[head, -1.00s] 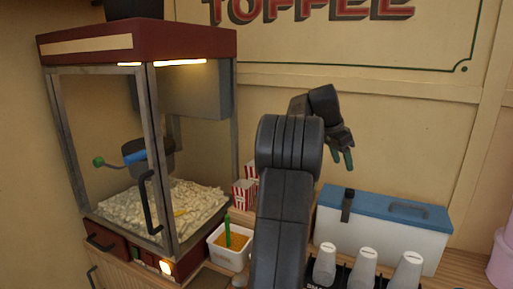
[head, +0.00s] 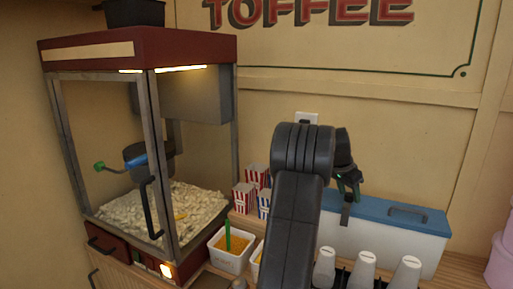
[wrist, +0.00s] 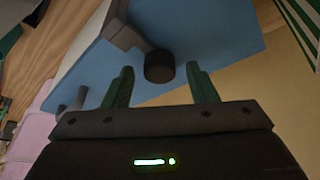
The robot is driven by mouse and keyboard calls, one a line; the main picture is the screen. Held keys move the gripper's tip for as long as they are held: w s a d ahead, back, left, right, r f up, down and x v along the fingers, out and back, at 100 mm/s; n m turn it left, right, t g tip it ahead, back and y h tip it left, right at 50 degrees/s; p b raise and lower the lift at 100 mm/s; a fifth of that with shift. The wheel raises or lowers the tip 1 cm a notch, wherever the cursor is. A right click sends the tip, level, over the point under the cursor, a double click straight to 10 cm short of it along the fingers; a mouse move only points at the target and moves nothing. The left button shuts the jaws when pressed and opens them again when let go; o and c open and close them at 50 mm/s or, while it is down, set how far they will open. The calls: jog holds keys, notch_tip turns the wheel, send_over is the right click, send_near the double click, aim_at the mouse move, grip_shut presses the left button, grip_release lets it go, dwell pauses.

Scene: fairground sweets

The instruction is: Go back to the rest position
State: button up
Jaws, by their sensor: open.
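My gripper (wrist: 163,88) is open, its two green fingers apart with nothing held between them in the wrist view. In the head view my gripper (head: 352,186) is partly hidden behind my arm and is in front of the left end of the cool box with a blue lid (head: 385,209). In the wrist view the blue lid (wrist: 215,30) lies beyond the fingers, with a dark round piece between them in the picture. I cannot tell how far the fingers are from the box.
A popcorn machine (head: 135,55) stands at the left. Striped popcorn boxes (head: 243,198) and a white tub (head: 232,262) with orange contents and a green handle stand beside it. Several white-capped containers (head: 367,262) stand at the front right. Pink tubs (head: 501,262) are at the right edge.

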jog(key=n+t, duration=0.1)
jog(key=n, duration=0.3)
jog(key=shift+d+y, duration=0.1)
jog(key=shift+y, duration=0.3)
jog(key=n+t+y, duration=0.1)
jog(key=n, duration=0.3)
jog(key=shift+s+d+p, duration=0.1)
jog(key=shift+p, duration=0.3)
jog(key=n+y+p, duration=0.1)
jog(key=n+y, duration=0.1)
jog(key=n, duration=0.2)
jog(key=shift+d+n+t, duration=0.1)
jog(key=shift+n+t, duration=0.3)
jog(key=shift+n+y+p, duration=0.45)
jog(key=shift+n+y, duration=0.25)
jog(key=shift+n, duration=0.8)
